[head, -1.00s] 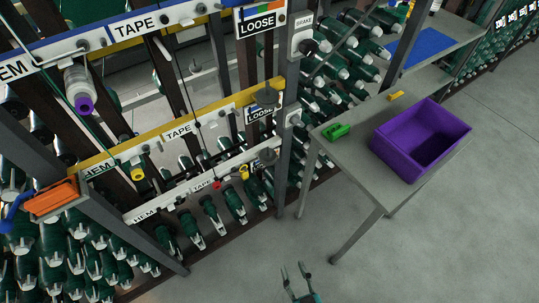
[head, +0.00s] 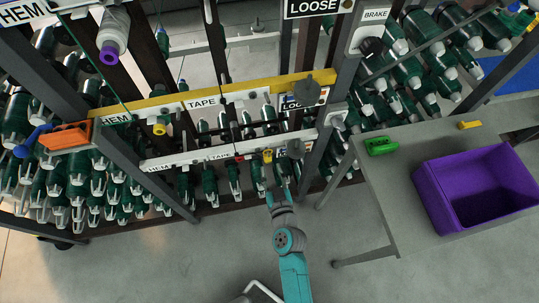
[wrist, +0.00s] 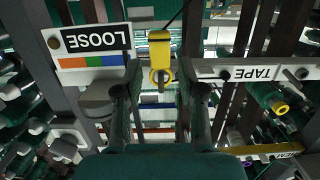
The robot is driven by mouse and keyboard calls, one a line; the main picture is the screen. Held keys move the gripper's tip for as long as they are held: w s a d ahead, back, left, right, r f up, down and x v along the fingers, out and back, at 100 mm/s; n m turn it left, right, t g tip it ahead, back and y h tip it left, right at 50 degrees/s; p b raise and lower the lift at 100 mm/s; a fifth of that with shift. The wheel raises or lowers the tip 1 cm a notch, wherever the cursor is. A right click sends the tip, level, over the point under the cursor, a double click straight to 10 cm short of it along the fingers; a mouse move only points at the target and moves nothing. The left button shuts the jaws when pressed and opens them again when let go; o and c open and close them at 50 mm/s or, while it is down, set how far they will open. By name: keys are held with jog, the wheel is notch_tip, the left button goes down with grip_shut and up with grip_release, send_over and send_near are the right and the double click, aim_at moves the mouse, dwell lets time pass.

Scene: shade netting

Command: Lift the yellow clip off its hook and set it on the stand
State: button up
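The yellow clip (head: 267,155) hangs on the lower white rail of the rack, beside the TAPE label. My gripper (head: 279,191) is in front of the rail, a little below the clip. In the wrist view my gripper (wrist: 159,82) is open, one finger to each side of the clip's line, and holds nothing. I cannot clearly see its hook. A grey table-like stand (head: 410,185) is at the right.
The stand bears a purple bin (head: 433,190), a green block (head: 381,146) and a small yellow piece (head: 470,125). A grey post (head: 318,165) stands between rack and stand. The floor in front is clear.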

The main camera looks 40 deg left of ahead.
aim_at(268, 159)
jog(key=x, duration=0.5)
jog(key=shift+r, duration=0.4)
jog(key=shift+w+a+f, duration=0.15)
jog(key=shift+w+a, duration=0.3)
jog(key=shift+a, duration=0.05)
jog(key=c, duration=0.7)
